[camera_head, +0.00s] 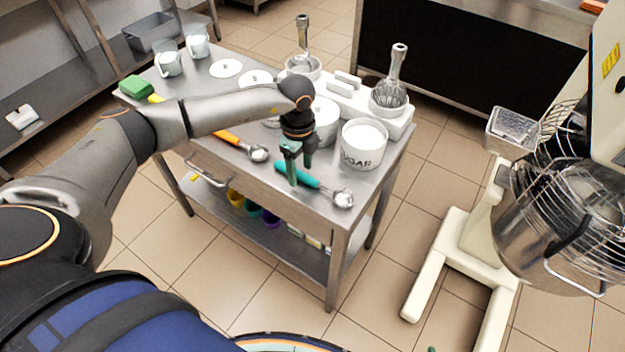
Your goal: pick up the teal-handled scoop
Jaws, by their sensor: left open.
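The teal-handled scoop (311,182) lies near the front edge of the steel table (266,187). Its teal handle points left and its metal bowl points right. My left gripper (299,172) is open and points down over the left part of the handle. One finger covers a bit of the handle. I cannot tell how far the fingertips are above it. My right gripper is out of view.
An orange-handled scoop (241,145) lies to the left. A sugar canister (363,146) stands just behind the teal scoop, with a metal pot partly hidden beside it. A whisk (396,72) stands at the back right. A large mixer (550,215) stands on the floor at right.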

